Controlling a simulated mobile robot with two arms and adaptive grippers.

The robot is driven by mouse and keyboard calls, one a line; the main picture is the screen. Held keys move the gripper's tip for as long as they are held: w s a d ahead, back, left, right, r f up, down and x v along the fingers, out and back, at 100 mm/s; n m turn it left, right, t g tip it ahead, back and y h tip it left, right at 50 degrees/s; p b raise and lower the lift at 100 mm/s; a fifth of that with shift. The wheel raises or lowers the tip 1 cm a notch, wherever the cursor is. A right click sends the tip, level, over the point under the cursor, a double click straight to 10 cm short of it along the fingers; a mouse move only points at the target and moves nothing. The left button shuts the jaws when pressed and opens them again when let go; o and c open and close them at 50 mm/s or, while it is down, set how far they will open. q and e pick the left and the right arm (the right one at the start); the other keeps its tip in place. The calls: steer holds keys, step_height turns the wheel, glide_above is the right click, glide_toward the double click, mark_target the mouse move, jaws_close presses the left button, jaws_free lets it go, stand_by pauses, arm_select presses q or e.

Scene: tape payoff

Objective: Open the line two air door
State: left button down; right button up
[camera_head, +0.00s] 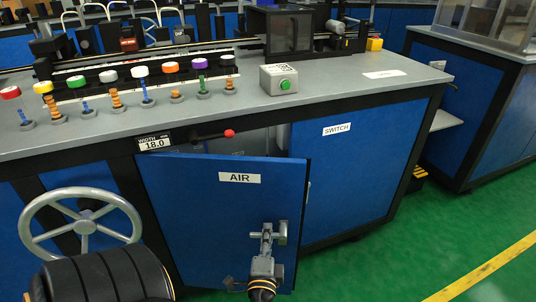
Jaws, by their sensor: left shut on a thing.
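The blue air door (205,212), with a white AIR label, is in the front of the near machine, low in the middle of the head view. It stands ajar, with its right edge swung out and a gap showing above it into the cabinet. My left gripper (267,235) is at the door's right side, shut on the grey door handle (283,233). The gripper's fingers partly cover the handle. My right gripper is not in view.
A red-tipped lever (229,133) sticks out above the door. A grey handwheel (84,226) is at the left. The blue SWITCH panel (350,165) is right of the door. A green-button box (279,80) sits on the worktop. Green floor (400,260) is clear at the right.

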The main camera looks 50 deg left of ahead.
arm_select(q)
steer(key=c, duration=1.3)
jaws_free()
steer(key=v, duration=1.2)
